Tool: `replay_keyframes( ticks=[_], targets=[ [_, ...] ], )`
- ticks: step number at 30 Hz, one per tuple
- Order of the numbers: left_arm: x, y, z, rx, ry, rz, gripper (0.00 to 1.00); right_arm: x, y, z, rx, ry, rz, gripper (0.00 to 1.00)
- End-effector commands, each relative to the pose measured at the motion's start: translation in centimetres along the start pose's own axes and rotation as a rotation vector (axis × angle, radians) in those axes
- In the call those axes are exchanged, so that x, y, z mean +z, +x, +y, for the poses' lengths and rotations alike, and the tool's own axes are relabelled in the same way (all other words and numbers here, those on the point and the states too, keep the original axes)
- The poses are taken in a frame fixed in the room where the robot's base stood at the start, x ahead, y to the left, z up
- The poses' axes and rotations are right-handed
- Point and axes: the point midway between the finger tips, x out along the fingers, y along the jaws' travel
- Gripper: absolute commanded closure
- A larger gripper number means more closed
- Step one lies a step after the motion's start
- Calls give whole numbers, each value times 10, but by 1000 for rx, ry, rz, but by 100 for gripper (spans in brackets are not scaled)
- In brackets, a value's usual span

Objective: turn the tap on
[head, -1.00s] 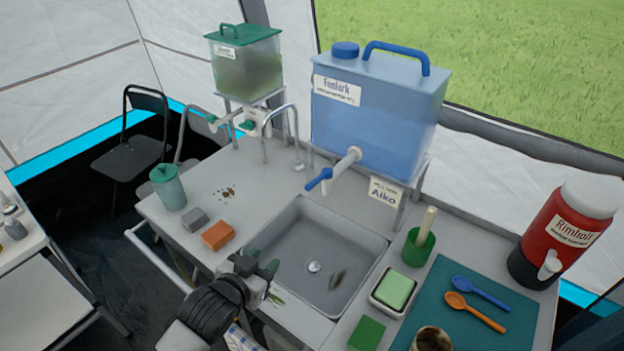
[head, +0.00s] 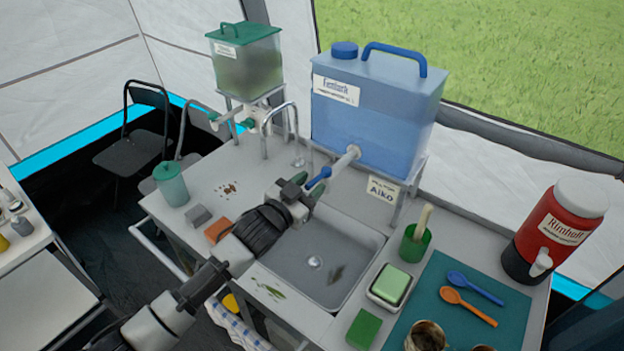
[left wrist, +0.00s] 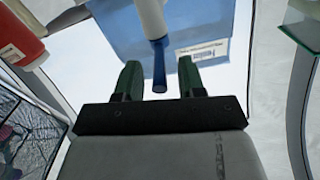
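The blue water tank (head: 375,120) stands on a stand behind the sink. Its white tap (head: 346,160) points toward the sink and ends in a blue lever (head: 319,178). My left gripper (head: 304,191) is just left of the lever's end, over the sink's back left corner. In the left wrist view my open green fingers (left wrist: 160,82) lie either side of the blue lever (left wrist: 159,65), with a gap on both sides. The white tap body (left wrist: 151,18) shows above it. No water is seen flowing. My right gripper is out of view.
The metal sink (head: 335,245) is below my gripper. A curved metal faucet (head: 264,130) and a green-lidded tank (head: 246,65) with its own tap stand to the left. A name card (head: 383,189) hangs near the tap. A red cooler (head: 558,230) stands at right.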

Motion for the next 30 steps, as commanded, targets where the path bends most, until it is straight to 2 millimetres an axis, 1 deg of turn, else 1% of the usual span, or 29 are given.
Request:
replay_keyframes(
  ticks=[1, 4, 13, 14, 21, 30],
  targets=[
    [-1, 5, 0, 1, 0, 1, 61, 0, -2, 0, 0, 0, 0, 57],
    [0, 10, 0, 1, 0, -1, 61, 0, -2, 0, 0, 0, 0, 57],
    [0, 12, 1, 1, 0, -1, 61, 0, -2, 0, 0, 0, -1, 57],
    [0, 12, 1, 1, 0, -1, 64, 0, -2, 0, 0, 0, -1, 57],
    [0, 12, 0, 1, 0, -1, 100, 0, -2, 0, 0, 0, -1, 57],
    [0, 12, 2, -3, -1, -1, 100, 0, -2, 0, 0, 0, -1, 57]
  ],
)
